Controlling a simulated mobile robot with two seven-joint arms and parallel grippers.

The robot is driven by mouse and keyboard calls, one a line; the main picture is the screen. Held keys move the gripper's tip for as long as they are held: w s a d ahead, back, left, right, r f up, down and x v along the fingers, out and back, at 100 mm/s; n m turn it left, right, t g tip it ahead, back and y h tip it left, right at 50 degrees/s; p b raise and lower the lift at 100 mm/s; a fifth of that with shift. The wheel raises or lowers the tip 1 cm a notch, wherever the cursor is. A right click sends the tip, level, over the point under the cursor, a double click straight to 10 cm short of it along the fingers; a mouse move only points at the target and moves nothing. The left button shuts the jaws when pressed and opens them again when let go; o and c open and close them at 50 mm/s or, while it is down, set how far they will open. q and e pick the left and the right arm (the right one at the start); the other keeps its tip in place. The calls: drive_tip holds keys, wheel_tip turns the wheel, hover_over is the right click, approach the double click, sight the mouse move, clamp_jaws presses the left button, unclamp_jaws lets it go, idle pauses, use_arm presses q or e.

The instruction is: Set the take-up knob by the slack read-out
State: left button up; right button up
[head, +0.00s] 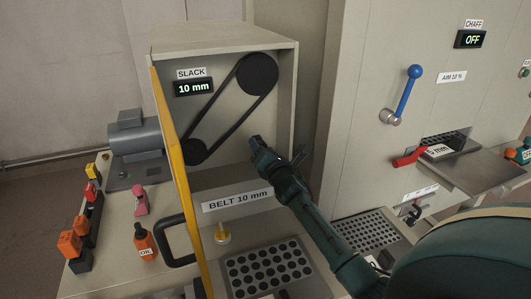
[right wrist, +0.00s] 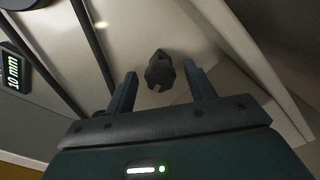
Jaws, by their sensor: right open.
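The slack read-out (head: 194,87) shows 10 mm, under a SLACK label, on the back wall of the open belt housing (head: 225,48). It also shows sideways in the right wrist view (right wrist: 14,70). The dark take-up knob (right wrist: 160,71) stands on the pale panel in the right wrist view. My right gripper (right wrist: 160,82) is open, with its fingers on either side of the knob's near end and visible gaps to both. In the head view my right gripper (head: 277,152) is inside the housing, right of the belt; it seems to hide the knob. My left gripper is out of view.
A belt (head: 222,112) runs between two pulleys close to my right gripper. The yellow-edged door (head: 172,160) stands open on the left. A sign (head: 237,199) reading BELT 10 mm, a yellow knob (head: 222,234) and a perforated plate (head: 265,268) lie below the opening.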

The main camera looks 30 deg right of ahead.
use_arm(q)
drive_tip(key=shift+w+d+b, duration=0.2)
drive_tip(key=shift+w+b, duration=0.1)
drive_tip(key=shift+b, duration=0.25)
use_arm(e)
drive_tip(key=v, duration=1.3)
drive_tip(key=shift+d+f, duration=0.1)
